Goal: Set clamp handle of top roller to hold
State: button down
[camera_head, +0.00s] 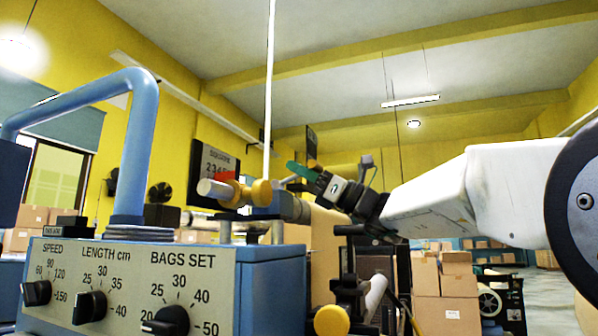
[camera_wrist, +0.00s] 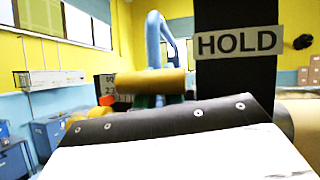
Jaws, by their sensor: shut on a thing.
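My gripper (camera_head: 300,173), with green fingertips, is at the roller end above the blue machine housing. It is shut on the clamp handle, whose tan-yellow grip (camera_wrist: 152,82) lies crosswise just beyond my wrist in the wrist view. A bit of green finger shows below the grip; the fingers are otherwise mostly hidden. A black plate (camera_wrist: 237,85) with a white HOLD label (camera_wrist: 238,42) stands just right of the grip. In the head view the handle is mostly hidden by my gripper, so its exact setting cannot be told.
A grey shaft end with yellow collars (camera_head: 262,192) and a red piece sits left of my gripper. A blue pipe (camera_head: 140,150) rises from the control panel (camera_head: 130,285) with black knobs. Cardboard boxes (camera_head: 447,285) are stacked behind, at lower right.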

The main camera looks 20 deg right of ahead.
jog(key=shift+s+r, duration=0.15)
jog(key=c, duration=1.5)
grip_release()
jog(key=shift+s, duration=0.1)
jog(key=shift+d, duration=0.1)
jog(key=v, duration=0.7)
jog(key=shift+d+f, duration=0.25)
jog(key=shift+s, duration=0.15)
